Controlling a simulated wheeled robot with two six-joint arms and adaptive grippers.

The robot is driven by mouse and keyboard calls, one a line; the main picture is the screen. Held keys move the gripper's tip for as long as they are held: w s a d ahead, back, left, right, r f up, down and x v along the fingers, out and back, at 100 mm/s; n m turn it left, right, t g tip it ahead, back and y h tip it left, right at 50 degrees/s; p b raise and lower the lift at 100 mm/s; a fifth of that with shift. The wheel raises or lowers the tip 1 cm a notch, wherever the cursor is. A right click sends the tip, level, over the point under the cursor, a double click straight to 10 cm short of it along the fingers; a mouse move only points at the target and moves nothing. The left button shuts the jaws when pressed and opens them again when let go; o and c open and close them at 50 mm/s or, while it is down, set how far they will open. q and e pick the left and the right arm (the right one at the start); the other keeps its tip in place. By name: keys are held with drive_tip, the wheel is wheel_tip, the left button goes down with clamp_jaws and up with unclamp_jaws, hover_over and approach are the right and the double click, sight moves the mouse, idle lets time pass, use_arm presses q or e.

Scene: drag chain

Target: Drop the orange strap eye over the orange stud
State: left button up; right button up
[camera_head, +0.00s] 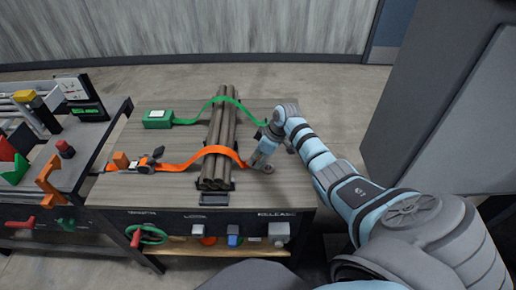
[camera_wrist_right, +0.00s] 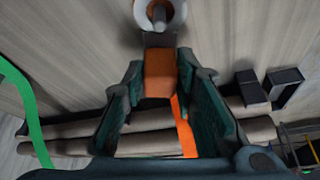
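The orange strap (camera_head: 215,152) runs from a ratchet (camera_head: 150,161) on the left, arches over the pipe bundle (camera_head: 219,140) and ends at my right gripper (camera_head: 261,163). In the right wrist view the gripper's fingers (camera_wrist_right: 161,72) are closed on both sides of the strap's orange end block (camera_wrist_right: 160,75). A pale ring-shaped eye (camera_wrist_right: 160,12) sticks out beyond the block. A grey stud (camera_wrist_right: 159,16) shows inside the ring's opening; I cannot tell whether the eye is around it or still above it. My left gripper is not in view.
A green strap (camera_head: 205,108) arches over the pipes from a green box (camera_head: 158,119). Dark brackets (camera_wrist_right: 285,85) stand beside the pipes. A cluttered bench (camera_head: 40,150) is at left. The wooden tabletop (camera_head: 185,180) has bare room in front.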

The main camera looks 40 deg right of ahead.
drive_tip(key=o, duration=0.4)
drive_tip(key=v, duration=1.2)
drive_tip(key=shift+w, duration=0.1)
